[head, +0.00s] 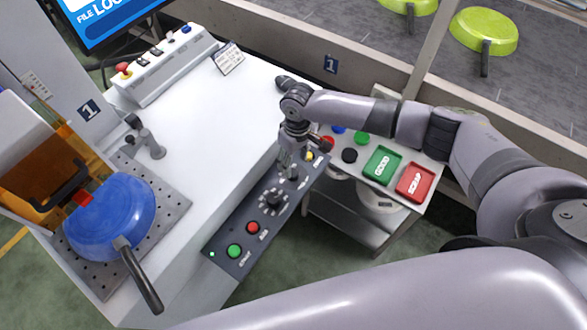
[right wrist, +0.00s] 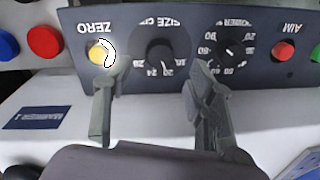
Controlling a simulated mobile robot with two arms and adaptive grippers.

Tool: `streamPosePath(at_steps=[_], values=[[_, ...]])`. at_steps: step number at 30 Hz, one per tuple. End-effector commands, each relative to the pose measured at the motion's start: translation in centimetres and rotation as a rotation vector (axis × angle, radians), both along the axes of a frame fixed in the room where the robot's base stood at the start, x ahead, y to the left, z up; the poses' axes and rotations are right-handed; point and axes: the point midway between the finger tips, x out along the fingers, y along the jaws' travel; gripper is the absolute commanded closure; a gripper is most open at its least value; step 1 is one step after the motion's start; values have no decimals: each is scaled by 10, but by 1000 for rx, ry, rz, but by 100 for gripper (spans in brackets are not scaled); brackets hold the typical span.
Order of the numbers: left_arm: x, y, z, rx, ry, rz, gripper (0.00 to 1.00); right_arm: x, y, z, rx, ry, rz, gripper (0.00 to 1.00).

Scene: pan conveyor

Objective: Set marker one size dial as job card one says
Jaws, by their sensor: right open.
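Marker one's dark control panel (head: 222,236) lies along the front edge of the white table. In the right wrist view, its black size dial (right wrist: 160,55), labelled SIZE CM, sits between the spread fingertips of my right gripper (right wrist: 157,72). The fingers are open, and I cannot tell whether they touch the dial. In the head view, my right gripper (head: 291,166) hangs over the panel and partly hides that dial. The dial's exact setting is not readable. A small white card (head: 229,58) stands at the table's back; its text is too small to read. My left gripper is not in view.
Beside the size dial are a yellow ZERO button (right wrist: 97,54) and a second dial (right wrist: 230,52), with a red AIM button (right wrist: 284,50) beyond. A blue pan (head: 115,220) sits at left.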

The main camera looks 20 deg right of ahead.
Motion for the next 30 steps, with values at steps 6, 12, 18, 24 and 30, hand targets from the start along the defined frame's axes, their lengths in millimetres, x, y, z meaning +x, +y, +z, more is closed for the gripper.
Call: streamPosePath(at_steps=[6, 12, 18, 24, 30], values=[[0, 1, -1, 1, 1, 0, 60, -1, 2, -37, 0, 1, -1, 49], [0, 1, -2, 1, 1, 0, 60, -1, 3, -51, 1, 0, 0, 49], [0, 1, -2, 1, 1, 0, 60, -1, 3, -53, 0, 0, 0, 49], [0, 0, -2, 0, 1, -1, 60, -1, 3, -53, 0, -1, 0, 57], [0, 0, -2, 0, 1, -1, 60, -1, 3, -53, 0, -1, 0, 70]])
